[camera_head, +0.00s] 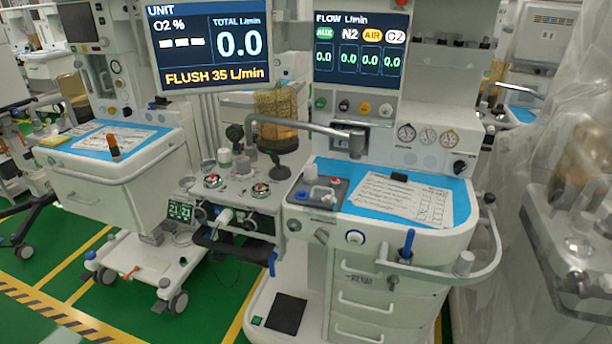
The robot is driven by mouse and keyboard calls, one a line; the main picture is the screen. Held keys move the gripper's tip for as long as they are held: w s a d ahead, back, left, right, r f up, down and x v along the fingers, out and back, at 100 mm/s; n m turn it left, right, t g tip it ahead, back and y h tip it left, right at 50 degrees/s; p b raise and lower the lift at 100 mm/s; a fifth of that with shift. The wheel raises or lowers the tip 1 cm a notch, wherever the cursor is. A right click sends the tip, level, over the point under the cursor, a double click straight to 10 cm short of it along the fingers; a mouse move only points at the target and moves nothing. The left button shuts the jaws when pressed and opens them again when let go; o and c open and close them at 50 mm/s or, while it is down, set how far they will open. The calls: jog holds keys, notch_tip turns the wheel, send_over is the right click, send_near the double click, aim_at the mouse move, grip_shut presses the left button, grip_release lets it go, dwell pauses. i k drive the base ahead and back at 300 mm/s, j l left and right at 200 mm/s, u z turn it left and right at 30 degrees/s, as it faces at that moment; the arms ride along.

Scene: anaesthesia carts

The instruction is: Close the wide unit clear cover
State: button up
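My gripper is not in view. The wide anaesthesia unit (465,235) stands at centre right, with a blue-topped work surface, a flow screen above and drawers below. I cannot make out for certain which part is its clear cover, or whether it is open. A translucent plastic sheet (545,150) hangs over equipment at the far right. An amber ribbed canister (277,115) stands behind the unit's bent grey pipe (310,128).
A second cart (110,190) with a blue top and papers stands at left. A curved rail (490,255) juts from the wide unit's right front.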

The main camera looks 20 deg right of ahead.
aim_at(335, 208)
jog(key=i+l, duration=0.45)
jog(key=i+l+z, duration=0.1)
jog(key=i+l, duration=0.35)
jog(key=k+l+u, duration=0.1)
jog(key=k, duration=0.25)
jog(key=k+l+u, duration=0.1)
jog(key=k, duration=0.25)
jog(key=l, duration=0.1)
